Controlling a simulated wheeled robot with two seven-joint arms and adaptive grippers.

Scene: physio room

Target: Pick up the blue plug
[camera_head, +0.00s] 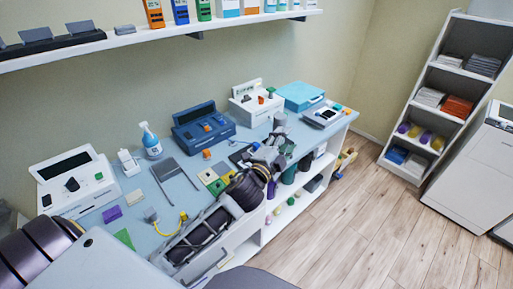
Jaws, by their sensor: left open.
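My left arm comes in from the lower left and reaches along the blue-topped counter (82,226). My left gripper (275,147) is over the counter's right half, open, with its dark fingers pointing away toward the back right. I cannot pick out a blue plug for certain; a small blue spot shows on the counter just left of the gripper, too small to tell. The gripper and wrist hide part of the counter there. A yellow plug-like piece with a cord (152,215) lies at the counter's left front. My right gripper is out of view.
A white device (75,183), spray bottle (150,141), dark blue device (203,127), white device (255,103) and light blue case (299,96) line the counter's back. Coloured pads (212,181) lie mid-counter. A wall shelf (150,35) hangs above. Wooden floor (345,215) is clear at right.

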